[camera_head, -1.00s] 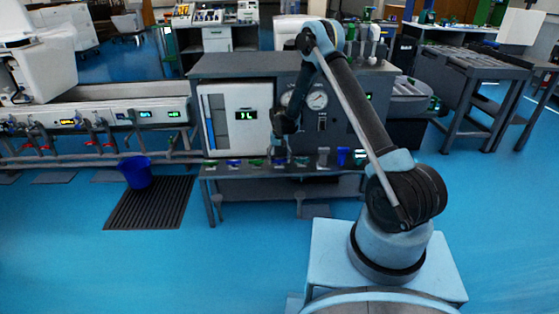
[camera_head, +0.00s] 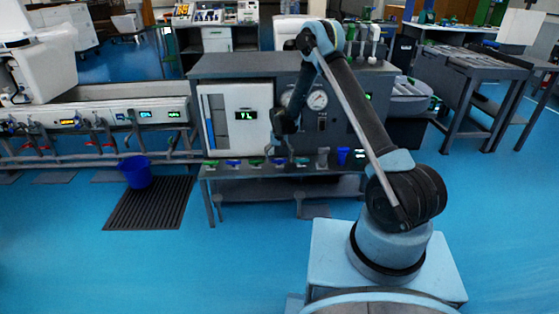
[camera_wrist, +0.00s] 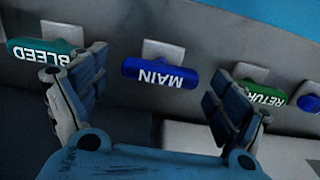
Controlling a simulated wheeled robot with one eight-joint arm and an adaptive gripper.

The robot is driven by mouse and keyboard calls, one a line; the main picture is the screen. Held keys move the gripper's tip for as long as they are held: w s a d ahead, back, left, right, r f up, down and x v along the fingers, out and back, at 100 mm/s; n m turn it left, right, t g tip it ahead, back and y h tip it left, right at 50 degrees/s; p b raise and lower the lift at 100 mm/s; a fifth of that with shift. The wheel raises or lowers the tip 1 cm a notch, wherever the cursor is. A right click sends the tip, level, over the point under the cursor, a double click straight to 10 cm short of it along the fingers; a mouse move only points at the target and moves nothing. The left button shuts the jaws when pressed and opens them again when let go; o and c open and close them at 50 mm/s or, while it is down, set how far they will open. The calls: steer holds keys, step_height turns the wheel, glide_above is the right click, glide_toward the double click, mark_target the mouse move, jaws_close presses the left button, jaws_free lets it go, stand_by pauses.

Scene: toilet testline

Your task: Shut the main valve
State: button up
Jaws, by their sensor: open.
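The main valve's blue handle (camera_wrist: 160,73), marked MAIN, shows in the wrist view with its lettering upside down. It lies crosswise in front of a pale square plate on the grey panel. My gripper (camera_wrist: 157,82) is open, one finger at each side of the handle, with gaps visible between fingers and handle. Nothing is held. The teal BLEED handle (camera_wrist: 42,51) is beyond the left finger, and the green RETURN handle (camera_wrist: 254,95) is partly hidden by the right finger. In the head view my gripper (camera_head: 284,147) is over the bench's front row of valves.
Another blue handle (camera_wrist: 308,102) sits at the right edge of the wrist view. In the head view, gauges (camera_head: 317,100) and a lit display panel (camera_head: 240,115) stand behind the valves. A blue bucket (camera_head: 136,172) stands on a floor grate.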

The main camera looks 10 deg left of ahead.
step_height(320, 180, up, 12)
stand_by(0.6)
steer(key=shift+d, duration=0.1)
steer(key=s+d+r, duration=0.3)
steer(key=d+r, duration=0.4)
steer(key=r, duration=0.1)
steer(key=s+d+r, duration=0.2)
steer(key=d+r, duration=0.5)
steer(key=r, duration=0.1)
steer(key=s+d+r+m+t, duration=0.1)
steer(key=s+d+r, duration=0.8)
steer(key=s+d, duration=0.2)
steer(key=s+d+r, duration=0.2)
steer(key=s+d, duration=0.8)
steer(key=s, duration=0.4)
steer(key=s+d+f, duration=0.2)
steer(key=s+f, duration=0.2)
steer(key=s, duration=0.3)
steer(key=s+d+f+m+t, duration=0.1)
steer(key=s+d+f, duration=0.2)
steer(key=s, duration=0.5)
steer(key=shift+d+f, duration=0.25)
steer(key=shift+f, duration=0.25)
